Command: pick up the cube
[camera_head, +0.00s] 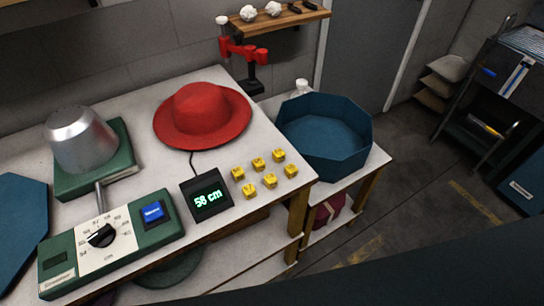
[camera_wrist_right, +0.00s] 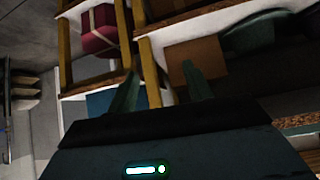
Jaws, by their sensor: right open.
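Several small yellow cubes (camera_head: 258,164) with dark marks on top sit in two loose rows near the right front corner of the white table (camera_head: 140,108). They are right of a small black display (camera_head: 206,194) reading 56 cm in green. My right gripper (camera_wrist_right: 162,84) shows in the right wrist view with its two dark fingers apart and nothing between them. It faces the shelves under the table, away from the cubes; no cube shows in that view. A dark part of my own body fills the lower right of the head view. My left gripper is not seen.
A red hat (camera_head: 200,113) lies behind the cubes. A blue octagonal bin (camera_head: 330,160) stands right of them. A control box (camera_head: 105,235) and a silver dome (camera_head: 80,138) on a green base are at left. A red box (camera_wrist_right: 98,30) shows on the shelves.

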